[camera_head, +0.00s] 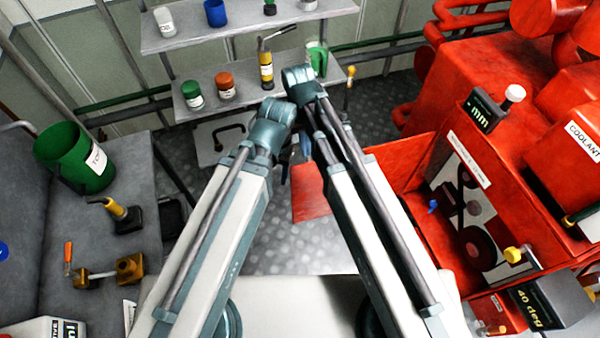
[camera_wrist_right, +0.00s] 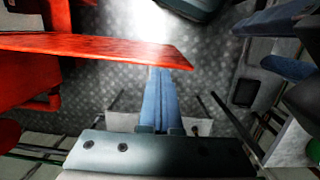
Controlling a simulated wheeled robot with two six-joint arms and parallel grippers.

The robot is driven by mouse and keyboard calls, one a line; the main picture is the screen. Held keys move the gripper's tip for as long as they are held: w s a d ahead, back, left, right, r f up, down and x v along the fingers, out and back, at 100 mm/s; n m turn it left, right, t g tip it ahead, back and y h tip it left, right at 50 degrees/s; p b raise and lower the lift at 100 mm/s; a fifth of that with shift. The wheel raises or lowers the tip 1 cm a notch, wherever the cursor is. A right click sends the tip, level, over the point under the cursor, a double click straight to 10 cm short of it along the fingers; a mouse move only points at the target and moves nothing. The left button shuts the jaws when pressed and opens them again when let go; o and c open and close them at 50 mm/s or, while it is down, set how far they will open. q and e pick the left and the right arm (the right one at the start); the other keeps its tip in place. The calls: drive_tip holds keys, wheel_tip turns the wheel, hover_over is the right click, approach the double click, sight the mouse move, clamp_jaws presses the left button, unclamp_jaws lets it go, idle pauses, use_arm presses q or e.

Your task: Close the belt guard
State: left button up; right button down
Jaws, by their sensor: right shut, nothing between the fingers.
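The belt guard (camera_head: 396,163) is a red panel that stands swung out from the red engine housing. My right arm crosses in front of it, and a lower part of red panel shows left of that arm. In the right wrist view the guard (camera_wrist_right: 100,45) shows nearly edge-on, from the left to the middle. My right gripper (camera_wrist_right: 157,78) is shut and empty, its blue fingertips just below the guard's free end; contact cannot be told. Its fingers are mostly hidden in the head view. My left gripper (camera_wrist_right: 255,42) shows at the wrist view's right, blue fingers apart.
Belts and pulleys (camera_head: 472,215) show in the open housing. The coolant tank (camera_head: 575,125) and engine stand right. A grey bench (camera_head: 60,225) with a green bucket (camera_head: 75,158) stands left. Shelves (camera_head: 250,92) with jars are behind. Checkered floor (camera_head: 290,245) lies clear between.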

sight(301, 170)
drive_tip(key=w+a+f+g+b, duration=0.1)
drive_tip(key=w+a+f+b, duration=0.2)
drive_tip(key=w, duration=0.4)
drive_tip(key=shift+w+f, duration=0.3)
drive_tip(key=shift+w, duration=0.05)
drive_tip(key=shift+s, duration=0.1)
drive_tip(key=s+f+b, duration=0.2)
drive_tip(key=f+b, duration=0.1)
drive_tip(key=s+d+f+b, duration=0.1)
drive_tip(key=s+f+b, duration=0.1)
drive_tip(key=f+b, duration=0.1)
drive_tip(key=s+f+b, duration=0.2)
drive_tip(key=f+b, duration=0.1)
drive_tip(key=shift+s+d+f+b, duration=0.1)
drive_tip(key=shift+d+f+b, duration=0.2)
